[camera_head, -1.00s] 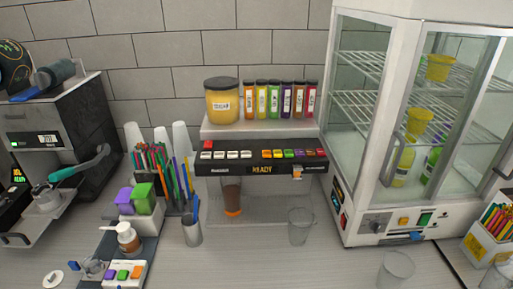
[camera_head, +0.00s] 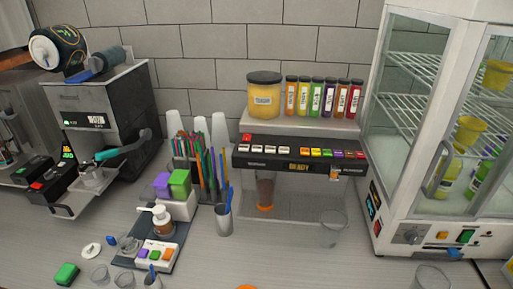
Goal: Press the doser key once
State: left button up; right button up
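A dispenser with a black key panel (camera_head: 298,156) stands against the wall. It has white keys on the left, coloured keys on the right and a red key (camera_head: 246,137) on top at the left end. Its small lit display (camera_head: 298,167) is blurred. A cup with brown contents (camera_head: 265,191) stands under it at the left, and a clear empty cup (camera_head: 333,228) stands at the front right. A small pad with purple, green and orange keys (camera_head: 157,255) lies at the lower left. I cannot tell which key is the doser key. Neither gripper is in view.
A coffee machine (camera_head: 105,125) stands at the left and a glass cabinet (camera_head: 440,120) at the right. A metal cup with straws or pens (camera_head: 224,218) stands left of the dispenser. The counter in front of the dispenser (camera_head: 280,255) is mostly clear.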

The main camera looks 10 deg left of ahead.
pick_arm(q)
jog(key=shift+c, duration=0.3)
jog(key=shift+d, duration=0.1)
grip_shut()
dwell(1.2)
